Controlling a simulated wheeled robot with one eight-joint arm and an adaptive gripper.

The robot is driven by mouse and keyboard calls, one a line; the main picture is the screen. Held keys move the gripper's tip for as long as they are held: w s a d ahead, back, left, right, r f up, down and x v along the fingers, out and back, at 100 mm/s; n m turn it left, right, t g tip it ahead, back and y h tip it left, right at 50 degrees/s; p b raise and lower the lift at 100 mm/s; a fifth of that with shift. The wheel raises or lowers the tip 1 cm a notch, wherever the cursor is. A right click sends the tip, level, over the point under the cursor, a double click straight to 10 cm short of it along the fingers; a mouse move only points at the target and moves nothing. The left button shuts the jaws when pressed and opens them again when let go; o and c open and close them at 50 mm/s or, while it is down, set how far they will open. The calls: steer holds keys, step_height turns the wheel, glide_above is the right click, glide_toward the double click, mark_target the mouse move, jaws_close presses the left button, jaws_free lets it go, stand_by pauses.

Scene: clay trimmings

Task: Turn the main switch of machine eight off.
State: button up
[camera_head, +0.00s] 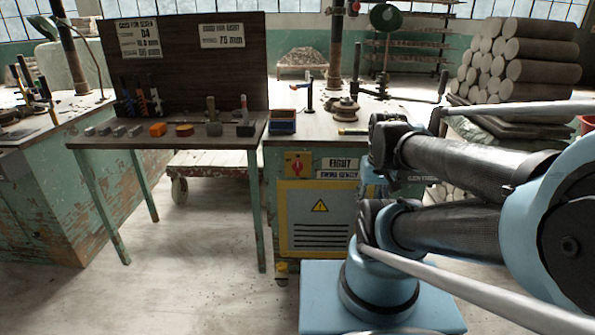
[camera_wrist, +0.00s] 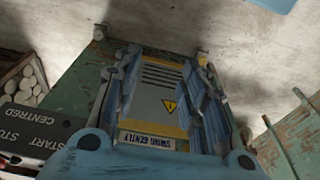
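Machine eight (camera_head: 271,205) is a worn green cabinet with a grey, yellow-edged front panel (camera_head: 316,215). A sign reading EIGHT (camera_head: 342,163) is on its upper front. The main switch (camera_head: 298,165) is a red knob on a yellow plate, left of that sign. I cannot tell the knob's setting. In the wrist view the panel (camera_wrist: 158,88) appears upside down between the fingers of my gripper (camera_wrist: 160,85). The fingers are spread wide with nothing held. The switch is not discernible there. In the head view my arm covers the cabinet's right side and most of the gripper.
A bench (camera_head: 170,140) with small blocks and tools stands left of the machine. A blue bin (camera_head: 282,122) sits on the machine's top. A dark START STOP CENTRED sign (camera_wrist: 35,128) shows at left in the wrist view. The floor before the bench is clear.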

steer(key=shift+s+r, duration=0.25)
steer(key=shift+s, duration=0.05)
steer(key=c, duration=0.4)
steer(key=shift+a+r, duration=0.1)
steer(key=shift+r, duration=0.3)
jaws_close()
step_height(320, 180, up, 5)
steer(key=m+g+y, duration=0.2)
steer(key=m+y, duration=0.1)
steer(key=m, duration=1.5)
glide_above(308, 159)
steer(key=s+d, duration=0.3)
steer(key=d, duration=0.3)
steer(key=x, duration=0.9)
steer(key=shift+w+d+f, duration=0.1)
steer(key=shift+d+f, duration=0.1)
steer(key=shift+a+r, duration=0.1)
steer(key=shift+a, duration=1.9)
